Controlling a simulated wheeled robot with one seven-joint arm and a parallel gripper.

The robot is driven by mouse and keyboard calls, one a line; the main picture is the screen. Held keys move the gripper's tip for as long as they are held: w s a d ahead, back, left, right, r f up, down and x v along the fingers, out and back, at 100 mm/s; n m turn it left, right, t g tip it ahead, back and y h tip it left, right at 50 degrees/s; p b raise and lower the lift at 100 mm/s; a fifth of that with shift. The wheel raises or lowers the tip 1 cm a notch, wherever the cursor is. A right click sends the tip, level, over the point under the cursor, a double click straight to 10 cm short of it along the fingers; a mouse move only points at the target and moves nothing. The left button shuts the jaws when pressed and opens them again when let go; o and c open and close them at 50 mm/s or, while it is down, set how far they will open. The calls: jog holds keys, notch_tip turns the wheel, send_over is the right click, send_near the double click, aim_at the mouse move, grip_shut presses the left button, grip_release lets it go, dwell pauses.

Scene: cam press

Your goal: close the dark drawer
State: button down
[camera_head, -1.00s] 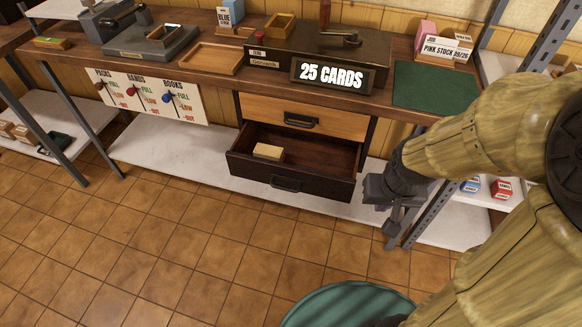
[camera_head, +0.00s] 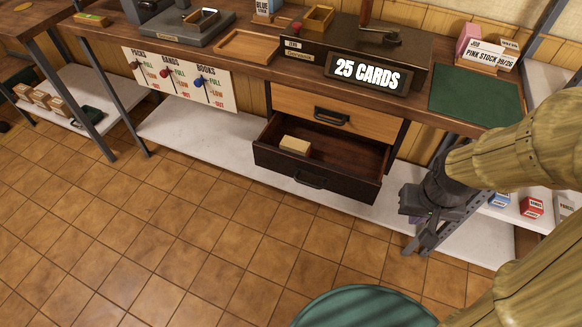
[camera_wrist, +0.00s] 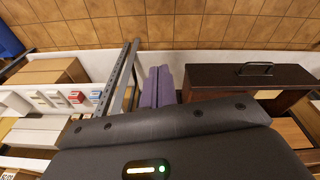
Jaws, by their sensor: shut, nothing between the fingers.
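The dark drawer (camera_head: 312,183) is pulled well out below the light wood drawer (camera_head: 335,113). Its dark front carries a handle, and a pale block (camera_head: 295,145) lies inside. In the wrist view the dark drawer (camera_wrist: 222,77) is at the right, its handle showing. My gripper (camera_head: 412,243) is just right of the drawer's front corner in the head view, pointing down and apart from it. In the wrist view its purple fingers (camera_wrist: 158,86) are side by side, shut and empty, left of the drawer.
A white lower shelf (camera_head: 215,145) runs under the bench, with small boxes (camera_head: 531,207) at right. A "25 CARDS" sign (camera_head: 367,73) tops the drawers.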

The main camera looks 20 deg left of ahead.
aim_at(295, 161)
jog(key=w+a+f+n+t+h+p, duration=0.1)
jog(key=a+f+n+t+h, duration=0.1)
jog(key=a+f+n+h, duration=0.45)
jog(key=w+a+f+n+t+h+p, duration=0.1)
jog(key=a+f+n+t+h, duration=0.2)
jog(key=a+n, duration=0.65)
jog(key=s+a+f+n+t+y, duration=0.1)
jog(key=a+n+t+y, duration=0.3)
jog(key=a+n, duration=0.4)
jog(key=s+a+f+n+t+y+p, duration=0.1)
jog(key=s+a+f+n+t+y, duration=0.1)
jog(key=a+n+t+y, duration=0.2)
jog(key=a+n+t, duration=0.3)
jog(key=a+n, duration=0.2)
jog(key=shift+a+f+n, duration=0.15)
jog(key=shift+f+n, duration=0.25)
jog(key=shift+s+y, duration=0.15)
jog(key=shift+y, duration=0.1)
jog(key=w, duration=0.8)
jog(key=w+d, duration=0.1)
jog(key=w, duration=0.4)
jog(key=shift+w, duration=0.45)
jog(key=shift+w+d, duration=0.1)
jog(key=shift+w, duration=0.05)
